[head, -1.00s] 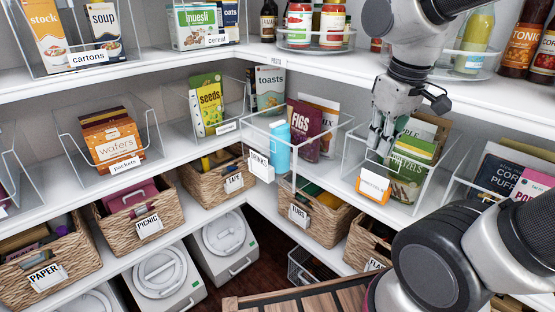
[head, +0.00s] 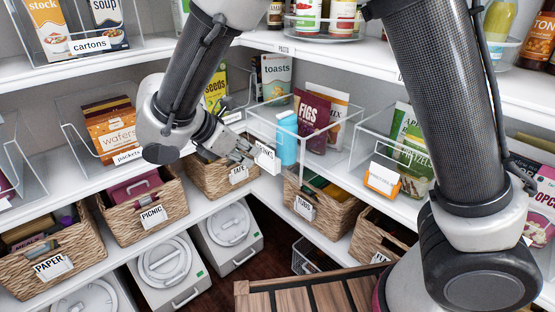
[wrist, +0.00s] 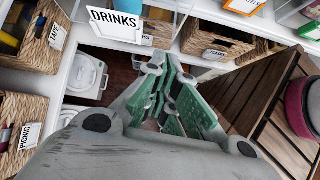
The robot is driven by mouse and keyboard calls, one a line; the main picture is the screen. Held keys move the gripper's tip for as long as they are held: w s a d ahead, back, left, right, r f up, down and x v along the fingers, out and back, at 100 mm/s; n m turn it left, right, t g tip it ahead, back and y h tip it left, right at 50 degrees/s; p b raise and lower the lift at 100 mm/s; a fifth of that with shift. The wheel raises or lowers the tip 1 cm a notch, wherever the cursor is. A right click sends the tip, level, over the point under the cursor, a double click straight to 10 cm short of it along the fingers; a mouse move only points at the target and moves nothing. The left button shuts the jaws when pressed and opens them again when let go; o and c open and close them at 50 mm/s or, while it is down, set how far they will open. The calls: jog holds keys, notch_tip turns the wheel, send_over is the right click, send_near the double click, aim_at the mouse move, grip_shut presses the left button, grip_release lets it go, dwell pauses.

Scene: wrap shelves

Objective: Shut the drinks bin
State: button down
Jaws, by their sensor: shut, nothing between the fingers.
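The drinks bin (head: 318,141) is a clear open-topped bin at the corner of the middle shelf. It holds a blue bottle (head: 286,138), a dark FIGS pouch (head: 311,119) and another packet. Its front appears to stick out past the shelf edge. Its white DRINKS label (head: 265,157) also shows at the top of the wrist view (wrist: 115,19). My gripper (head: 248,157) is shut and empty, just left of the label in the head view. I cannot tell if it touches the bin. In the wrist view its green-padded fingers (wrist: 168,68) are together below the label.
Wicker baskets marked TAPE (head: 212,178), PICNIC (head: 128,206) and TUBS (head: 326,207) sit below. A wafers bin (head: 80,140) is left; a clear bin with an orange-edged card (head: 382,179) is right. A slatted wooden surface (head: 318,297) stands in front.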

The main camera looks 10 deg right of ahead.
aim_at(274, 161)
jog(key=shift+n, duration=0.5)
jog(key=x, duration=0.3)
jog(key=w+r+x, duration=0.1)
jog(key=x, duration=0.3)
jog(key=w+x, duration=0.1)
jog(key=x, duration=0.3)
jog(key=shift+d+r, duration=0.1)
jog(key=shift+d, duration=0.35)
jog(key=shift+w+d, duration=0.4)
jog(key=shift+d, duration=0.05)
jog(key=w+d, duration=0.3)
jog(key=d, duration=0.1)
jog(key=w+d, duration=0.3)
jog(key=d, duration=0.2)
jog(key=w+d, duration=0.3)
jog(key=d, duration=0.2)
jog(key=shift+w+d, duration=0.1)
jog(key=shift+w, duration=0.15)
jog(key=shift+w+d+r, duration=0.1)
jog(key=shift+d, duration=0.1)
